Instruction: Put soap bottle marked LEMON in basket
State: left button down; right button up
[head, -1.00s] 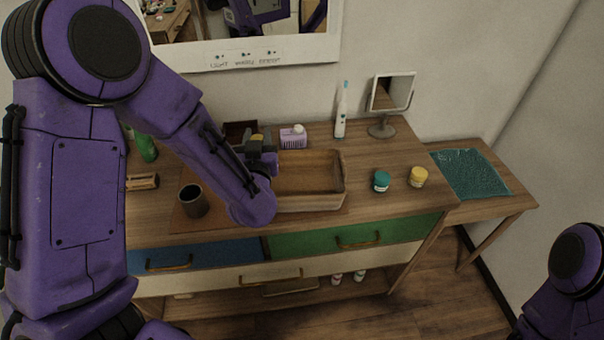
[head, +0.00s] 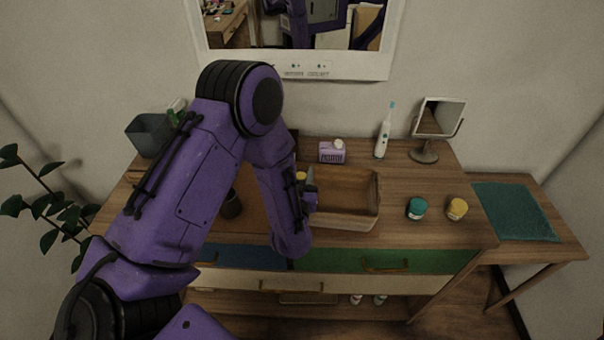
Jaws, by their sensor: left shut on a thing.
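My left gripper (head: 308,186) is over the left end of the wooden basket (head: 372,205), mostly hidden behind my own forearm. It is shut on a small yellow thing (head: 301,177), of which only a bit shows beside the fingers. No LEMON marking can be read, and I cannot tell whether the thing touches the basket. The part of the basket that shows looks empty. My right gripper is out of view.
A purple-and-white container (head: 332,152), a toothbrush (head: 384,132) and a mirror (head: 437,125) stand behind the basket. A teal jar (head: 416,208) and a yellow jar (head: 456,208) stand right of it. A dark cup (head: 231,204) is left of it.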

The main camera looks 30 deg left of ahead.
pick_arm(q)
jog(key=shift+f, duration=0.1)
jog(key=c, duration=0.7)
grip_release()
jog(key=shift+s+r, duration=0.1)
jog(key=shift+r, duration=0.1)
jog(key=shift+b+v, duration=1.65)
jog(key=shift+v, duration=4.25)
